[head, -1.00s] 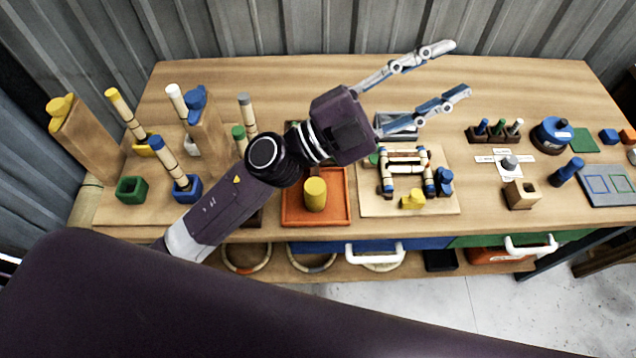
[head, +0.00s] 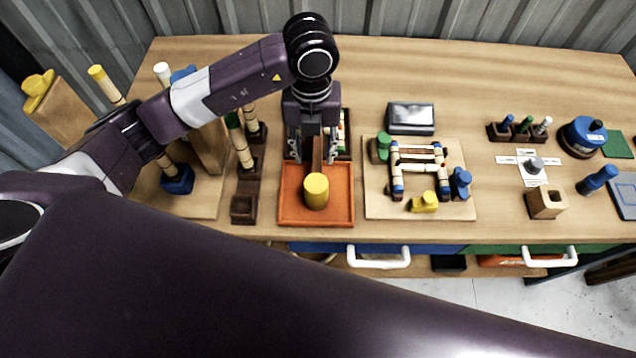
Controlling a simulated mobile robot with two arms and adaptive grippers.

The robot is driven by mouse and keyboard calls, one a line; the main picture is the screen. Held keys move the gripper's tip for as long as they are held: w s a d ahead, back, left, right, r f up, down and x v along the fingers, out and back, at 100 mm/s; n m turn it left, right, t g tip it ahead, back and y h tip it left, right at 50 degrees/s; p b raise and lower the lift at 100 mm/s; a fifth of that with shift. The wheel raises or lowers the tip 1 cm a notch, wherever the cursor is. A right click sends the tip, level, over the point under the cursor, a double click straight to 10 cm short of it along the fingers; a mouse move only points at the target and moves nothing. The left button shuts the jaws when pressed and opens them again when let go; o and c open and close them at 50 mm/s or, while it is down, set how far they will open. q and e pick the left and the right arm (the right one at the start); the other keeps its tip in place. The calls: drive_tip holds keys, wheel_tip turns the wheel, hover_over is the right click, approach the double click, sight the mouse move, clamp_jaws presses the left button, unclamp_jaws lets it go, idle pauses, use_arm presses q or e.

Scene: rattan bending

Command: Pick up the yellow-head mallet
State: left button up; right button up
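The yellow-head mallet lies in the orange tray (head: 287,215). Its yellow cylindrical head (head: 316,191) is toward the front, and its brown handle (head: 318,155) runs back toward my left gripper. My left gripper (head: 312,158) points down over the back of the tray. Its fingers are apart, one on each side of the handle, with no clear contact visible. The gripper body hides the rear of the handle. My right gripper is not in view.
Right of the tray is a wooden board (head: 380,207) with a small rattan frame and coloured clamps. Left are dark sockets (head: 243,210) with upright rattan poles. A dark-screened device (head: 410,117) lies behind the board. Bare table lies at the back right.

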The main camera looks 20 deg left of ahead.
sight(317, 166)
use_arm(q)
drive_tip(key=shift+a+f, duration=0.2)
drive_tip(key=shift+f, duration=0.15)
drive_tip(key=shift+f+p, duration=0.5)
drive_tip(key=shift+f, duration=0.35)
drive_tip(key=shift+d+f+p, duration=0.15)
drive_tip(key=shift+f+p, duration=0.2)
drive_tip(key=shift+f, duration=0.05)
drive_tip(key=f, duration=0.1)
drive_tip(key=f+p, duration=0.1)
drive_tip(key=f, duration=0.1)
drive_tip(key=shift+w+d+f+p, duration=0.25)
drive_tip(key=shift+w+f+p, duration=0.05)
drive_tip(key=shift+p, duration=0.05)
drive_tip(key=shift+f, duration=0.5)
clamp_jaws()
drive_tip(key=shift+r, duration=0.1)
